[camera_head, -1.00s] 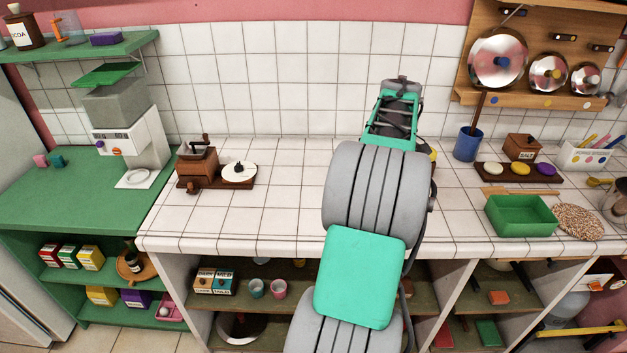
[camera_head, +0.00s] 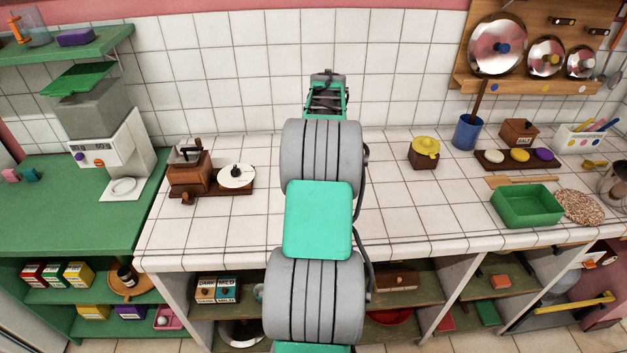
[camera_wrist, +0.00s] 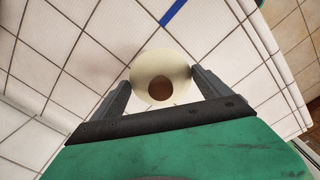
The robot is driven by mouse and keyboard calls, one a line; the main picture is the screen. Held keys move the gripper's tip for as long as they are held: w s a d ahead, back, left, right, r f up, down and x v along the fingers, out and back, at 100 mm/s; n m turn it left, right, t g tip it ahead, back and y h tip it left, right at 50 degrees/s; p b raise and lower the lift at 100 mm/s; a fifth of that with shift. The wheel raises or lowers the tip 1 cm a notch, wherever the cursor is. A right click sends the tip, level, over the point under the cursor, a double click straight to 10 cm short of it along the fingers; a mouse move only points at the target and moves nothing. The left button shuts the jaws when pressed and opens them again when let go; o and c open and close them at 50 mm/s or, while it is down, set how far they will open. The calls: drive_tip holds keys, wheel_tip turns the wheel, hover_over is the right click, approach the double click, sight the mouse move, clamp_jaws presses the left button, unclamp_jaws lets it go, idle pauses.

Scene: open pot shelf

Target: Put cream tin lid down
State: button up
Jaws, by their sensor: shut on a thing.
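In the wrist view, a round cream lid (camera_wrist: 158,62) with a brown round middle sits between the two fingertips of my gripper (camera_wrist: 161,80). My gripper is shut on it, one finger at each side of the rim. White tiled counter shows below the lid; I cannot tell how high the lid is above it. In the head view my arm reaches over the counter toward the back wall, and it hides my gripper and the lid.
A yellow-lidded brown pot (camera_head: 424,153), a blue cup (camera_head: 467,133), a dark tray (camera_head: 507,168) and a green bin (camera_head: 526,207) stand right. Tiles between arm and pot are clear. A blue strip (camera_wrist: 173,12) shows in the wrist view.

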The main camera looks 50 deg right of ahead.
drive_tip(key=w+f, duration=0.2)
drive_tip(key=f, duration=0.1)
drive_tip(key=shift+w+a+f+p, duration=0.15)
drive_tip(key=shift+w+a+p, duration=0.15)
drive_tip(key=shift+a, duration=0.1)
drive_tip(key=shift+w+f, duration=0.2)
drive_tip(key=shift+f, duration=1.7)
drive_tip(key=o, duration=1.1)
drive_tip(key=shift+o, duration=0.2)
